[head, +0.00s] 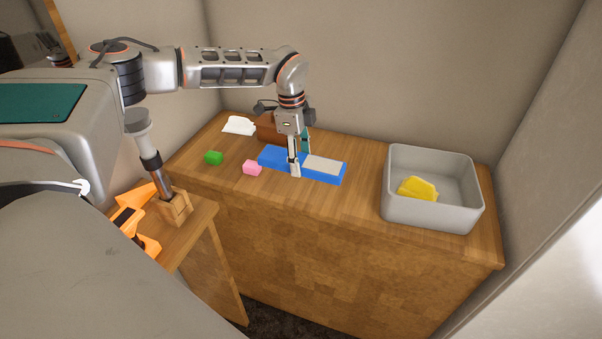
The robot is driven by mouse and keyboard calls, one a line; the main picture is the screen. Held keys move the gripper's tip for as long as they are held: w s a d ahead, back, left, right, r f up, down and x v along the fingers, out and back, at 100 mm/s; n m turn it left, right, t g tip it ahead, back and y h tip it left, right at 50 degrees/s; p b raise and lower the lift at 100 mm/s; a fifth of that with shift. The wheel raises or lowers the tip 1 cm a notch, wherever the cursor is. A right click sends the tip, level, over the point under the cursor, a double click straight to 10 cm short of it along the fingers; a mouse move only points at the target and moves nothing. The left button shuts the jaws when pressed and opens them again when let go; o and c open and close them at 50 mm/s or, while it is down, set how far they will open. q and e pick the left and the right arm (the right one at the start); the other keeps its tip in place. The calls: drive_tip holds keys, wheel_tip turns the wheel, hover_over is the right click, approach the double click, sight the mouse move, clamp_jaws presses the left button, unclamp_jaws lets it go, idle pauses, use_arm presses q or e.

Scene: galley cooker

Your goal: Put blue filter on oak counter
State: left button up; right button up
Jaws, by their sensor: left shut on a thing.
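The blue filter (273,156) is a flat blue rectangle with a pale grey panel on its right part. It lies flat at the surface of the oak counter (330,205), near its middle; I cannot tell whether it touches the wood or hovers just above it. My left gripper (297,166) points down from above and is shut on the blue filter near its middle. Its front finger crosses the filter's near edge and hides a strip of it.
A brown object (267,127) and a white item (239,125) are behind. A grey bin (433,213) holding a yellow thing (418,189) stands right. The counter's front middle is clear.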

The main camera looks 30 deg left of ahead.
sight(301, 184)
use_arm(q)
drive_tip(key=shift+f, duration=3.05)
drive_tip(key=shift+f, duration=0.1)
drive_tip(key=o, duration=1.2)
drive_tip(key=shift+c, duration=0.2)
drive_tip(key=r, duration=0.4)
drive_tip(key=a+r, duration=0.1)
drive_tip(key=r, duration=0.7)
drive_tip(key=shift+s+a+b, duration=0.15)
drive_tip(key=shift+a+b, duration=0.05)
drive_tip(key=shift+b, duration=0.1)
drive_tip(key=shift+s, duration=0.1)
